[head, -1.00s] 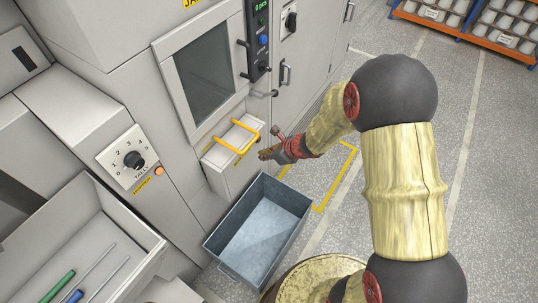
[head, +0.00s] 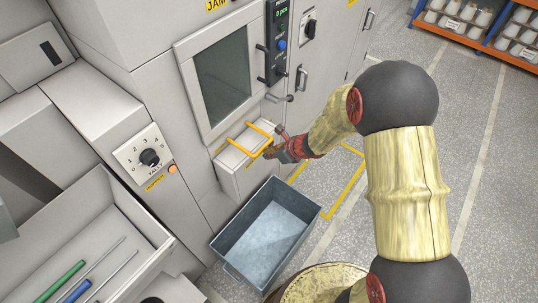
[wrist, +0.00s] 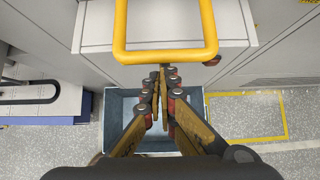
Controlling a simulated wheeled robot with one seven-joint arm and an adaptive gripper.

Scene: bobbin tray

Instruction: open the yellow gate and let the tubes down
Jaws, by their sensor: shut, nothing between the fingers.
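The yellow gate is a yellow bar handle (head: 249,139) on a pale grey box (head: 232,176) below the machine's window. In the wrist view the yellow bar (wrist: 166,56) spans the upper middle, in front of the box's pale face (wrist: 100,22). My gripper (head: 272,150) is at the right end of the bar in the head view. In the wrist view its fingertips (wrist: 162,72) are together and empty, just below the bar's lower edge. I cannot tell whether they touch it. No tubes show in the box; its inside is hidden.
An open, empty blue-grey bin (head: 262,230) stands on the floor below the box. A white tray (head: 150,225) at lower left holds green and blue rods. A knob panel (head: 148,158) is left of the box. Shelves (head: 480,30) stand far right. Floor to the right is clear.

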